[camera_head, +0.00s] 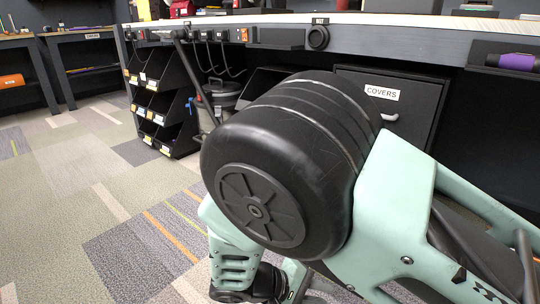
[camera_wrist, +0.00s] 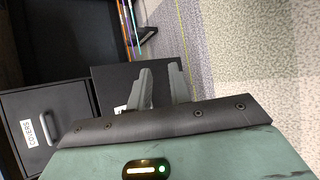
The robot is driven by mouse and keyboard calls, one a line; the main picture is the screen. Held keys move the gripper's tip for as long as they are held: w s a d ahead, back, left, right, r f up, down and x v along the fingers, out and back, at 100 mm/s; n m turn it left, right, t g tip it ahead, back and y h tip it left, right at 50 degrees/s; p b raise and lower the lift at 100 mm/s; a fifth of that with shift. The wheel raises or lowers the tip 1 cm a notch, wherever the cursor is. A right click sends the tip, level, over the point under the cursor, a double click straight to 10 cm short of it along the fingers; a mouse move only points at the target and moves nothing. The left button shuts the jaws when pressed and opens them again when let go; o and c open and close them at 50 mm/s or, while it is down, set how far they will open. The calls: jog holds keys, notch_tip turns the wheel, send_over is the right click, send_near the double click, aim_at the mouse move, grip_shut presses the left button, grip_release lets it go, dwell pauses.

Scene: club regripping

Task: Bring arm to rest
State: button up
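My gripper (camera_wrist: 160,78) shows in the wrist view with two grey fingers standing apart and nothing between them. It is open and empty, beside the front of the workbench, with dark cabinet fronts to its left and carpet to its right. In the head view my arm, mint green with a large black joint, fills the middle and lower right. I cannot make out the gripper fingers there. The arm hides part of the bench front and the floor behind it.
A long workbench (camera_head: 425,37) runs across the back, with a black cabinet labelled COVERS (camera_head: 408,88) under it; the cabinet also shows in the wrist view (camera_wrist: 58,125). A black bin rack (camera_head: 165,108) and a bucket (camera_head: 222,95) stand left. Carpet (camera_head: 70,190) at left is clear.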

jog(key=s+d+r+g+y+p, duration=0.15)
jog(key=s+r+y, duration=0.3)
jog(key=r, duration=0.45)
jog(key=s+d+r+y+p, duration=0.1)
jog(key=s+r+y+p, duration=0.3)
jog(key=r, duration=0.4)
jog(key=s+d+r+g+y+p, duration=0.1)
jog(key=s+d+r+y, duration=0.1)
jog(key=s+r+y, duration=0.5)
notch_tip(320, 180, up, 40)
jog(key=h+p, duration=0.3)
jog(key=p, duration=3.4)
jog(key=shift+w+a+n, duration=0.3)
jog(key=shift+w+n, duration=0.05)
jog(key=shift+n, duration=0.05)
jog(key=shift+h, duration=0.25)
jog(key=shift+a, duration=0.1)
